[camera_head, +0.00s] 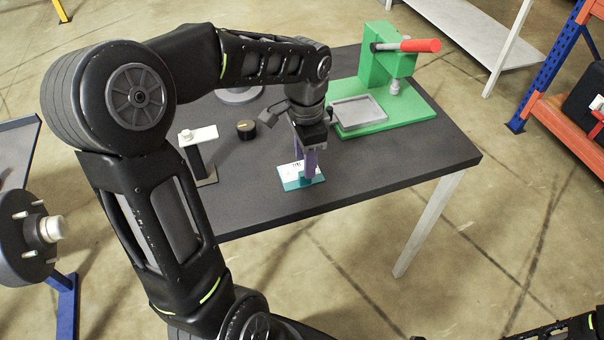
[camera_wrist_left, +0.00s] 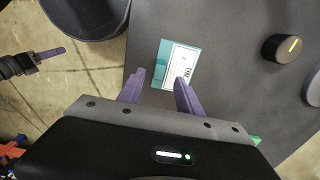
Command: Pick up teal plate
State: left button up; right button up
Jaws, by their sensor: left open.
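The teal plate (camera_head: 290,184) with a white printed label lies flat near the front edge of the dark table. It also shows in the left wrist view (camera_wrist_left: 162,58), just beyond the fingertips. My left gripper (camera_head: 306,172) is above the plate in the head view, its purple fingers pointing down and hiding part of it. In the left wrist view my left gripper (camera_wrist_left: 160,77) is open and empty, its fingers apart at the plate's near end. My right gripper (camera_wrist_left: 48,55) shows at the left of the left wrist view, away from the plate; its opening is unclear.
A black knob (camera_head: 246,130) and a white-topped stand (camera_head: 198,135) are left of the plate. A green press (camera_head: 385,75) with red handle and a grey tray (camera_head: 358,112) stand behind right. The table (camera_head: 400,165) is bare to the plate's right.

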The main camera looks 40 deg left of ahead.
aim_at(300, 169)
pick_arm(q)
notch_tip(300, 169, down, 5)
jog(key=shift+r+p, duration=0.1)
jog(key=shift+p, duration=0.25)
jog(key=shift+s, duration=0.1)
dwell(0.3)
grip_shut()
dwell(0.5)
